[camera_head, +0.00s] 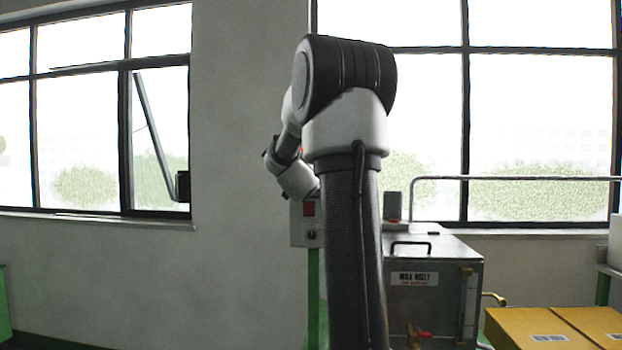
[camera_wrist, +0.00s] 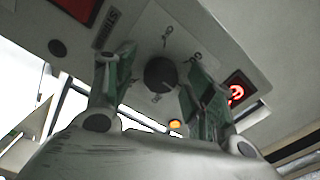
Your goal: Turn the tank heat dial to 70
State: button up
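The black round heat dial (camera_wrist: 160,74) sits on the pale face of a control box, with small marks around it that I cannot read clearly. In the wrist view my gripper (camera_wrist: 157,62) is open, with one green-padded finger on each side of the dial. The fingers look apart from the knob; how close they are in depth is hard to tell. The metal tank (camera_head: 455,300) stands right of my arm.
A dark red panel (camera_wrist: 76,8) is at upper left. Brass valves (camera_head: 413,336) stick out of the tank's front. Yellow boxes (camera_head: 540,330) stand at lower right.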

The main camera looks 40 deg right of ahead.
jog(key=v, duration=1.2)
dwell(0.3)
